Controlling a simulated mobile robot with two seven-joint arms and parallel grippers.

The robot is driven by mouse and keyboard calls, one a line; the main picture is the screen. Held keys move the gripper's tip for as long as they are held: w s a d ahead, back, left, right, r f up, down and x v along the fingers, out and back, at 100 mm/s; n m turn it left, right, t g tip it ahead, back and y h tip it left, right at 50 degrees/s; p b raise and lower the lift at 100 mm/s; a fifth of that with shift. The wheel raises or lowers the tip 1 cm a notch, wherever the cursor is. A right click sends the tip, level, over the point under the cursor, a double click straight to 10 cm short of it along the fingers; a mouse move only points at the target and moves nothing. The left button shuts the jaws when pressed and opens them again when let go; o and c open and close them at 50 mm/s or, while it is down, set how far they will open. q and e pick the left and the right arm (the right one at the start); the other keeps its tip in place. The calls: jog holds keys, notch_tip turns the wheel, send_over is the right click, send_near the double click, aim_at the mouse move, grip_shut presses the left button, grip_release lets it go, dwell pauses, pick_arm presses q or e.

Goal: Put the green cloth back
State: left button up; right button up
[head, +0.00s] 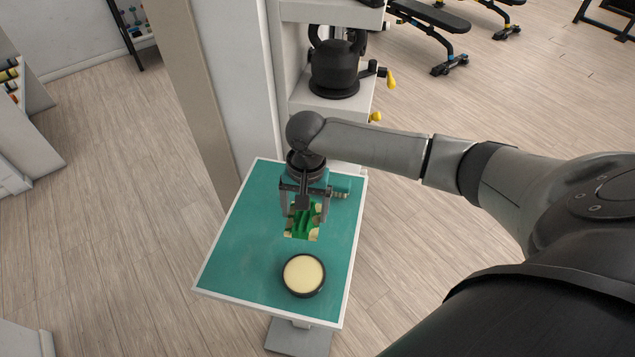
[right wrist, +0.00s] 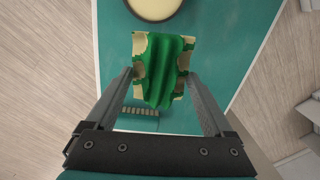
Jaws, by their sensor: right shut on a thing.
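The green cloth (head: 302,222) is a folded, ridged piece with pale cream patches. My right gripper (head: 303,212) is shut on it and holds it over the teal tabletop (head: 240,245). In the right wrist view the cloth (right wrist: 164,72) sits between the two fingers (right wrist: 163,78), its ridges running away from the gripper. I cannot tell how far it is above the table. My left gripper is not in view.
A round black dish with a cream top (head: 303,275) stands on the table's near part. A brush-like thing with bristles (right wrist: 140,111) shows beyond the fingers. The table's left side is bare.

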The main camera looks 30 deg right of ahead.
aim_at(318, 210)
jog(key=d, duration=0.1)
jog(key=d+r, duration=0.1)
jog(key=d, duration=0.1)
jog(key=shift+r+h, duration=0.1)
jog(key=shift+h, duration=0.2)
jog(key=shift+d, duration=0.15)
pick_arm(q)
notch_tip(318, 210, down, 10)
jog(key=b, duration=1.1)
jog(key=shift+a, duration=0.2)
pick_arm(e)
notch_tip(318, 210, down, 9)
jog(key=shift+r, duration=0.1)
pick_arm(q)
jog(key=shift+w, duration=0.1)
pick_arm(e)
jog(key=shift+f, duration=0.6)
jog(key=o, duration=0.9)
notch_tip(318, 210, up, 15)
jog(key=p, duration=0.2)
jog(key=shift+r+p, duration=0.1)
jog(key=shift+p, duration=0.3)
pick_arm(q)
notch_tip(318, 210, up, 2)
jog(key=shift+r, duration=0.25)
